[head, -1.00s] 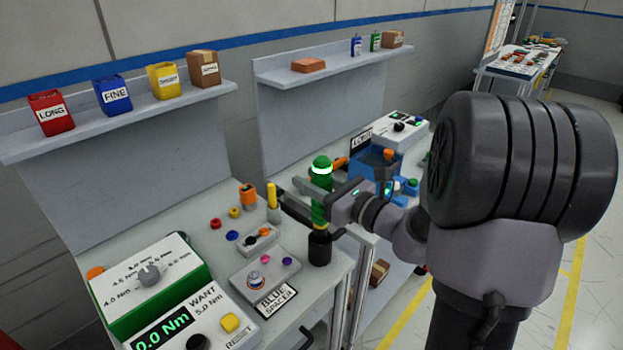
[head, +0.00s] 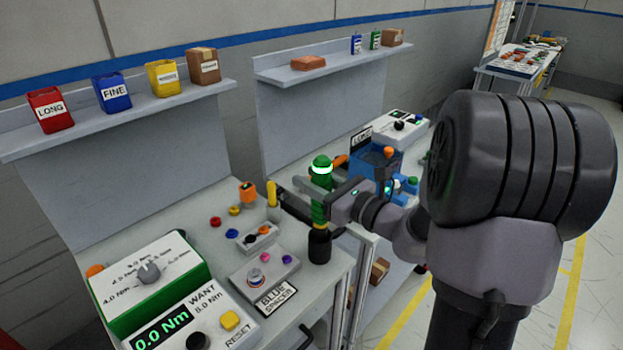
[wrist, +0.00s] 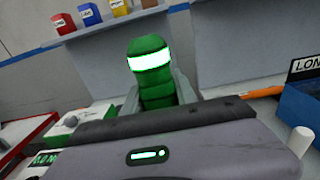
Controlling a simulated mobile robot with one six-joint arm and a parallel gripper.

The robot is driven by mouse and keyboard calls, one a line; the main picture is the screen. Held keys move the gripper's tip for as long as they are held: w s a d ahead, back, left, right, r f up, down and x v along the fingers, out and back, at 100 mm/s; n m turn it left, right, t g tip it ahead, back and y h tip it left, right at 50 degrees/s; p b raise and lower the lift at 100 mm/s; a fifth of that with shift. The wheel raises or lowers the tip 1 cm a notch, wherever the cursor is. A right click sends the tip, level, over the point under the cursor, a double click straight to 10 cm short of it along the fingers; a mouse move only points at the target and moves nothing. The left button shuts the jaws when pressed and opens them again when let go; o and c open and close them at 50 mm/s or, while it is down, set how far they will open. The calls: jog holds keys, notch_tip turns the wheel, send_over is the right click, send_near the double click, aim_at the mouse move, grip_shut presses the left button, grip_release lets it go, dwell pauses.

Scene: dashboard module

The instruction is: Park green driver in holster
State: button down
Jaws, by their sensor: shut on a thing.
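The green driver (head: 320,178), with a lit white-green ring near its top, stands upright at the right edge of the near bench. My gripper (head: 323,200) is shut around its green body. The driver also shows in the wrist view (wrist: 153,75), between the jaws. A black cylindrical part (head: 320,246) lies directly below the green body. I cannot tell whether it is the driver's lower end or a holster around it. No other holster is clearly identifiable. The driver's tip is hidden.
A torque box (head: 152,272) with a dial and a green display (head: 163,330) stand at left front. A small button box (head: 265,272) is left of the driver. An orange-topped piece (head: 248,194) and a yellow rod (head: 272,194) stand behind. A blue bin (head: 370,160) is on the far bench.

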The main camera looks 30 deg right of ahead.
jog(key=shift+f, duration=0.3)
jog(key=c, duration=0.9)
grip_release()
jog(key=shift+s, duration=0.1)
